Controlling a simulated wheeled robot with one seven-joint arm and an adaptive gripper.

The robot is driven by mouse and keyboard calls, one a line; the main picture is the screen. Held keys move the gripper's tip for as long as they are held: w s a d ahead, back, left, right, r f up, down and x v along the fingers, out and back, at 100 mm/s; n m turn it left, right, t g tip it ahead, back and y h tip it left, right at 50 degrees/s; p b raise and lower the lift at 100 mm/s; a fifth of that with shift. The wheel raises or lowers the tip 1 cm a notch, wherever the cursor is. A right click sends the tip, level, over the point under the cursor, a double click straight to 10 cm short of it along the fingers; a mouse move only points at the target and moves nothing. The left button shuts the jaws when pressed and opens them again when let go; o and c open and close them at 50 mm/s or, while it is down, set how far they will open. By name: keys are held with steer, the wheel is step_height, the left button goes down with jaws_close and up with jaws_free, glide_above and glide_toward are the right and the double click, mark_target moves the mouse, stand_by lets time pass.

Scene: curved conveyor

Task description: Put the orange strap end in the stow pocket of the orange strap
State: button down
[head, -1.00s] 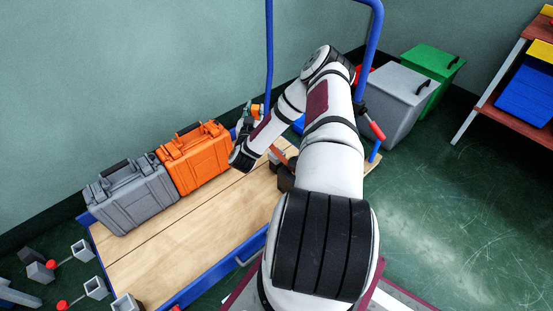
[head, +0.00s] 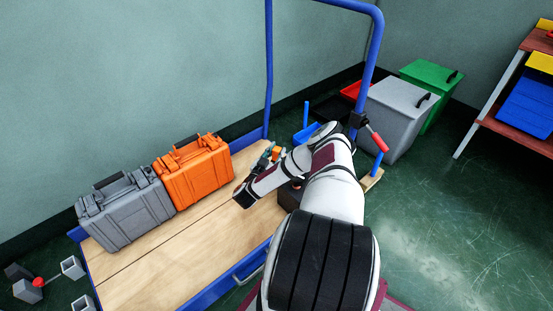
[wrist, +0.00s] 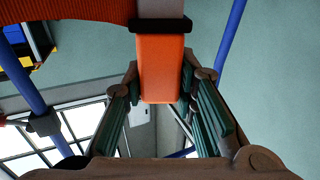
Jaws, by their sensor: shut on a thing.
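The orange strap end (wrist: 161,70) is a flat orange piece between the green-padded fingers of my gripper (wrist: 160,85) in the wrist view. My gripper is shut on it. A black band crosses the strap just above the orange piece, with a grey stretch beyond. A ribbed orange piece (wrist: 70,12) fills the top left of that view; I cannot tell whether it is part of the strap. In the head view my gripper (head: 268,156) is small, above the cart's far right part, with orange at its tips. I cannot make out the stow pocket in either view.
A grey case (head: 128,212) and an orange case (head: 196,178) stand on the wooden cart deck (head: 175,250). A dark object (head: 290,196) on the deck is mostly hidden by my arm. The blue cart handle (head: 368,70) rises behind; grey (head: 395,115) and green bins stand beyond.

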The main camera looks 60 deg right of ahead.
steer(key=shift+f+b, duration=0.35)
steer(key=shift+f, duration=0.75)
steer(key=shift+f, duration=0.15)
steer(key=c, duration=1.3)
jaws_free()
steer(key=shift+f, duration=0.1)
